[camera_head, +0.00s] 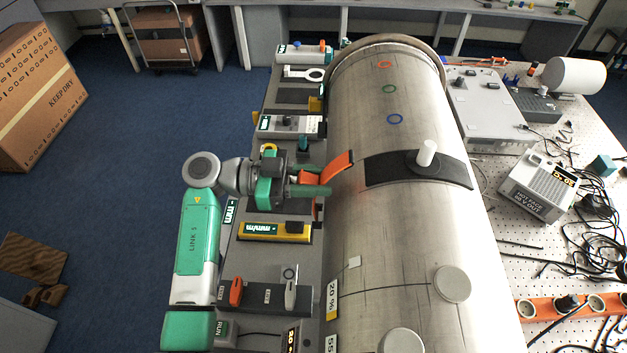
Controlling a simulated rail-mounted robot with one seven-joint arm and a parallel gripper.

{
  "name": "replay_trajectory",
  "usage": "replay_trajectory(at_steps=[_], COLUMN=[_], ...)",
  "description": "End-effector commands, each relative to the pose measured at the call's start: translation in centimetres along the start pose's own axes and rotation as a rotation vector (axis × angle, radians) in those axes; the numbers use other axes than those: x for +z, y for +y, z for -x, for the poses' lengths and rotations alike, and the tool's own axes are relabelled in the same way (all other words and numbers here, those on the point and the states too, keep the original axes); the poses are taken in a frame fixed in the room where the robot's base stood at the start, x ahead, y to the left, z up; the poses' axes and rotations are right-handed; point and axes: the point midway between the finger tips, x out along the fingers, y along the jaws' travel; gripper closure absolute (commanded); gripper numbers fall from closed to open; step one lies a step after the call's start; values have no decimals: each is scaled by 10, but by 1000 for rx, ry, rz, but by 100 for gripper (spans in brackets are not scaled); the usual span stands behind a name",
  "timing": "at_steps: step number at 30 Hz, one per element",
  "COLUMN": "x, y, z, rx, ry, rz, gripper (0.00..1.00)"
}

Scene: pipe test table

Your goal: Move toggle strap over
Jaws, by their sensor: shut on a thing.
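The strap (378,168) is a black band across the top of the large grey metal pipe (410,240), with a white upright peg (426,152) on it. An orange toggle piece (341,167) slants up from the pipe's left side towards the black band's left end. My gripper (321,191) comes in from the left at the pipe's left side, its green fingers alongside and just below the orange piece. It is shut on the orange toggle piece; the exact contact is partly hidden by the fingers.
A panel with a yellow block (275,231), an orange lever (236,291) and a grey lever (289,289) lies left of the pipe. White discs (452,284) sit on the pipe's near part. Cables and boxes crowd the pegboard table (520,230) at right.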

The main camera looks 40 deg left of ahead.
Motion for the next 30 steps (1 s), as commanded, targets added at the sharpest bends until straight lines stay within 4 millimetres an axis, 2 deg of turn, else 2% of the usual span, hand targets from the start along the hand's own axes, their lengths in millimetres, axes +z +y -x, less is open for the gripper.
replay_trajectory(at_steps=[1, 3, 11, 12, 14, 23, 30], x=[7, 6, 1, 1, 1, 2, 4], y=[1, 1, 1, 1, 1, 0, 0], z=[-7, -12, -12, -12, -12, -9, 36], rx=[5, 5, 3, 3, 3, 1, 0], ry=[2, 3, 2, 2, 2, 2, 1], rz=[-2, -2, 1, 1, 1, 0, 0], gripper=[100, 100, 100, 63, 52, 51, 51])
